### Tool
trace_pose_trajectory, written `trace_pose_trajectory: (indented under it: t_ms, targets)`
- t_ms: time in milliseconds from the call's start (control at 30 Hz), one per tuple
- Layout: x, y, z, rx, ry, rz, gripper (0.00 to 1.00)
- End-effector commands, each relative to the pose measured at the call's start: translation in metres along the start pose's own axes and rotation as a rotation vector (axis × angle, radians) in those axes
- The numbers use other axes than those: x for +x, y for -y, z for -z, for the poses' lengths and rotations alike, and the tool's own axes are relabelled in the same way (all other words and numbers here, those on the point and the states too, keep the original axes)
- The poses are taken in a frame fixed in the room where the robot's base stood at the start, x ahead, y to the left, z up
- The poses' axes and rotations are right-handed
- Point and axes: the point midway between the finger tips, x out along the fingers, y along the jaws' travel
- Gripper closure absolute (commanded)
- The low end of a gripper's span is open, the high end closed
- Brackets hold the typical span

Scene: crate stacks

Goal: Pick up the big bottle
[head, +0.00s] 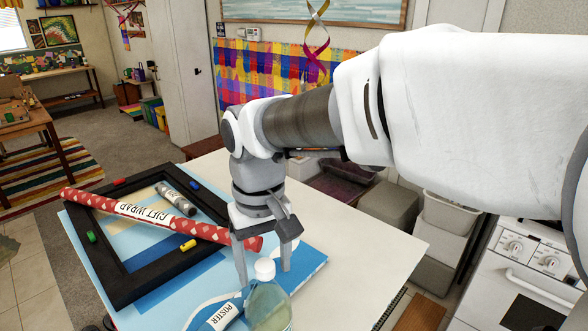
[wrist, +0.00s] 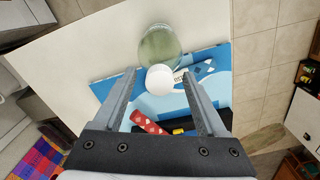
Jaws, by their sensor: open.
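The big bottle (head: 268,306) is clear and greenish with a white cap. It stands upright near the bottom edge of the head view, its base cut off by the frame. In the wrist view the bottle (wrist: 160,50) is seen from above, its white cap (wrist: 160,79) between and a little beyond the fingertips. My gripper (head: 265,275) is open and empty, pointing down, with its fingers close to the cap in the head view. In the wrist view my gripper (wrist: 158,85) has one finger on each side. I cannot tell whether a finger touches the bottle.
A white table (head: 375,245) holds a blue poster board (head: 312,262), a black frame (head: 130,290), a red gift wrap roll (head: 90,202), a grey roll (head: 176,198) and a poster tube (head: 222,316) beside the bottle. The table's right part is clear. A white stove (head: 520,275) stands right.

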Motion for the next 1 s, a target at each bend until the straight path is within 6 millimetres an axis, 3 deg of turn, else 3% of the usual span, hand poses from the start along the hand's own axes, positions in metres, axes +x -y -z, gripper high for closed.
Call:
trace_pose_trajectory:
  t_ms: [333, 733, 1000]
  targets:
    - [0.009, 0.0, -0.0002, 0.0, 0.0, -0.001, 0.27]
    - [0.0086, -0.0001, -0.0001, 0.0, -0.001, -0.001, 0.99]
    - [0.0084, -0.0001, 0.0, 0.0, -0.001, -0.001, 1.0]
